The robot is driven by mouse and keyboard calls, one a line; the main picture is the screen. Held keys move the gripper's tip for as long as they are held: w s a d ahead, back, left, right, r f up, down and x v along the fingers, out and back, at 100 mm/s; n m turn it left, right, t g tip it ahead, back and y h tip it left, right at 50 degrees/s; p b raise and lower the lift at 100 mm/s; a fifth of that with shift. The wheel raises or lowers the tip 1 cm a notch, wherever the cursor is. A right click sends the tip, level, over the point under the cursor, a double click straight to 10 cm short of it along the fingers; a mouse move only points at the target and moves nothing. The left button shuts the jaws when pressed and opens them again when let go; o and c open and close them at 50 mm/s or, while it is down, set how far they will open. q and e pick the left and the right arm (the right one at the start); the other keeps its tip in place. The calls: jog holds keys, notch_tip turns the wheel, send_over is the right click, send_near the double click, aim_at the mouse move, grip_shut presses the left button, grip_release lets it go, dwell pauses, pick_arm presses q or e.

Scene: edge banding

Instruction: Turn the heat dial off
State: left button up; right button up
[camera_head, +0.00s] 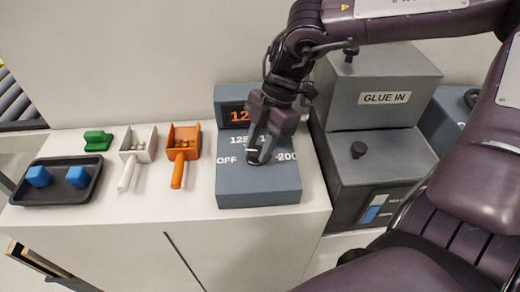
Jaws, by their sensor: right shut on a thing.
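The heat dial (252,156) is on the sloped face of a grey control box (258,190) near the middle of the view. OFF is printed left of the dial, 125 above it and 200 to its right. A small display (236,115) with orange digits is at the top of the box, partly hidden by my gripper. My right gripper (256,155) reaches down from above and is shut on the dial. It hides most of the dial, so its pointer direction cannot be told. My left gripper is not in view.
Left of the box stand an orange scoop (178,170) and a white scoop (126,177), a green block (97,141) and a black tray (60,195) with two blue blocks. The grey GLUE IN machine (375,110) stands close on the right. The counter front is clear.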

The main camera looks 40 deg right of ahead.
jog(key=shift+w+n+g+b, duration=0.1)
jog(key=shift+n+g+b, duration=0.4)
jog(key=shift+n, duration=0.7)
jog(key=o, duration=1)
jog(key=v, duration=0.7)
jog(key=shift+r+b, duration=0.35)
jog(key=shift+b, duration=0.1)
jog(key=shift+w+d, duration=0.1)
